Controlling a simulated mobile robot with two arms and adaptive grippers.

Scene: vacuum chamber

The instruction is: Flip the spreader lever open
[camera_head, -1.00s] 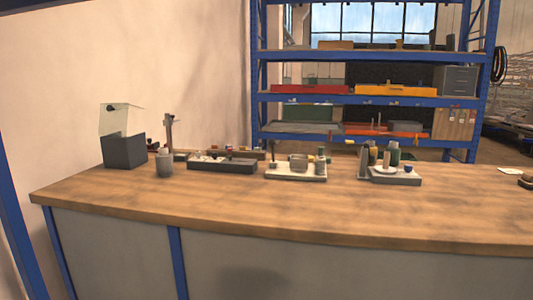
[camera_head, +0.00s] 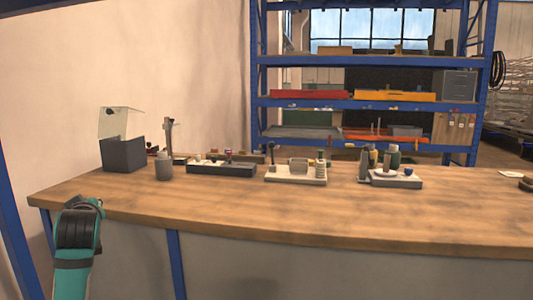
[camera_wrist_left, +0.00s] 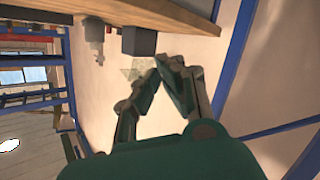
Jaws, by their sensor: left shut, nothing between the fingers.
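I cannot make out the spreader lever for certain; the small fixtures on the bench are too far away. A pale base with small parts (camera_head: 297,176) sits mid-bench. A second base with upright cylinders (camera_head: 395,181) sits to its right. My left arm shows at the lower left of the head view, at the bench's front edge. In the left wrist view my left gripper (camera_wrist_left: 167,62) is shut, its fingertips together, with nothing held. It is apart from all the fixtures. My right gripper is not in view.
The wooden bench (camera_head: 270,215) has a clear front strip. A dark box (camera_head: 123,155) with a clear raised lid stands at left, also in the wrist view (camera_wrist_left: 138,41). A grey cup (camera_head: 164,170) and a dark tray (camera_head: 221,169) stand beside it. Blue shelving (camera_head: 370,104) is behind.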

